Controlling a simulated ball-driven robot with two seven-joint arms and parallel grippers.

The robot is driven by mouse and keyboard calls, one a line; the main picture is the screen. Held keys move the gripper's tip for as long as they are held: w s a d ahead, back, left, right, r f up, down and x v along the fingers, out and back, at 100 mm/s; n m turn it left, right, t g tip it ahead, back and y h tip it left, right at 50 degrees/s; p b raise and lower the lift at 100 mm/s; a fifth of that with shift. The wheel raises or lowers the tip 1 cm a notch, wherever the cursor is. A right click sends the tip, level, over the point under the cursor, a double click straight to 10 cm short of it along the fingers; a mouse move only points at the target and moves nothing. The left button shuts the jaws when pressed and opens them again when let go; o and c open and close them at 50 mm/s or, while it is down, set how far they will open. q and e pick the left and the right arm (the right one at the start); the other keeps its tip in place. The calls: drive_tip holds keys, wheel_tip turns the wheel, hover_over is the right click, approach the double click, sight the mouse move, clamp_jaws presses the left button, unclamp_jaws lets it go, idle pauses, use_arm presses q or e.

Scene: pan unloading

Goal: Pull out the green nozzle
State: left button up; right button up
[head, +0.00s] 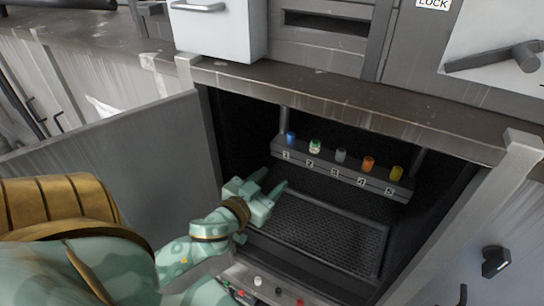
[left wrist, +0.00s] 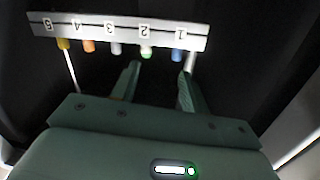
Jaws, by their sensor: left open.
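The green nozzle (head: 315,146) sits on a numbered bar inside the dark cabinet, above the label 2, between a blue nozzle (head: 291,138) and a grey nozzle (head: 341,156). In the left wrist view, which shows the bar upside down, the green nozzle (left wrist: 146,54) is beyond the fingertips, between their lines. My left gripper (head: 272,184) is open and empty, inside the cabinet, below and left of the green nozzle and apart from it. Both its fingers also show in the left wrist view (left wrist: 159,80). My right gripper is not in view.
An orange nozzle (head: 368,164) and a yellow nozzle (head: 396,173) sit farther right on the bar (head: 350,176). A dark mesh tray (head: 325,235) lies below. The open cabinet door (head: 115,160) stands at left, and a brown ledge (head: 350,100) runs above the opening.

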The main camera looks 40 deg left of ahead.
sight(312, 148)
use_arm(q)
drive_tip(key=w, duration=0.5)
drive_tip(key=w+h+p, duration=0.1)
drive_tip(key=w, duration=0.5)
drive_tip(key=w+d+r+t+h+p, duration=0.1)
drive_tip(key=w, duration=0.5)
drive_tip(key=shift+w, duration=0.2)
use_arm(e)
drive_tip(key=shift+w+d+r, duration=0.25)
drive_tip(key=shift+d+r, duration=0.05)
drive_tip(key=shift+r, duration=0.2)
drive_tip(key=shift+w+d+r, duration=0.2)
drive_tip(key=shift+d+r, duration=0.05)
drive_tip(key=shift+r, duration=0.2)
use_arm(q)
clamp_jaws()
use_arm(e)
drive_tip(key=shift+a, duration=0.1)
